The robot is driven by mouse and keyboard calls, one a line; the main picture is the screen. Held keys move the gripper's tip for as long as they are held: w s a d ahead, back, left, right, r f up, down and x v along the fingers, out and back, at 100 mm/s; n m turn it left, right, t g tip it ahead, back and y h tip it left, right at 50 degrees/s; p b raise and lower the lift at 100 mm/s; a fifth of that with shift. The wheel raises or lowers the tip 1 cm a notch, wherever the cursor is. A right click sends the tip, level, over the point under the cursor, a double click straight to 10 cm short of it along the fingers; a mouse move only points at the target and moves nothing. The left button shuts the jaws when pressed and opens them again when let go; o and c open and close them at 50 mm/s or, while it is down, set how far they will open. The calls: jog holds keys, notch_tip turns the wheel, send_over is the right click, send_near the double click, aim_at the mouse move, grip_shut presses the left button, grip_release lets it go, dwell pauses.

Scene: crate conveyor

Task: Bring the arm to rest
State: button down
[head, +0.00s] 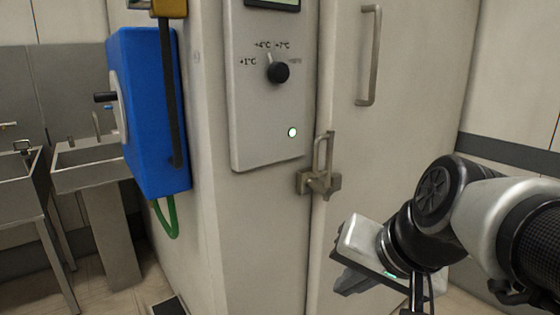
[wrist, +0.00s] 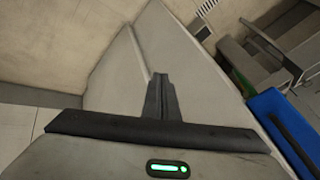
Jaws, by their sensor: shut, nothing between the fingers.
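My gripper (head: 347,284) is at the lower right of the head view, in front of the lower part of a pale cabinet door (head: 388,140). In the wrist view my gripper's two dark fingers (wrist: 160,82) are pressed together with nothing between them. My arm comes in from the right edge of the head view and is bent at the wrist. The fingers appear apart from the cabinet, but the exact gap cannot be told.
The door has a bar handle (head: 370,55) and a metal latch (head: 319,181). A control panel (head: 258,120) with a black knob (head: 278,72) is left of it. A blue box (head: 150,110) hangs on the cabinet's side. Metal sinks (head: 85,160) stand at the far left.

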jog(key=s+d+f+n+h, duration=0.2)
jog(key=s+d+n, duration=0.1)
jog(key=s+n, duration=0.15)
notch_tip(320, 180, up, 25)
jog(key=p, duration=2.5)
jog(key=shift+s+d+g+h, duration=0.2)
jog(key=shift+s+g+h, duration=0.1)
jog(key=shift+g, duration=0.1)
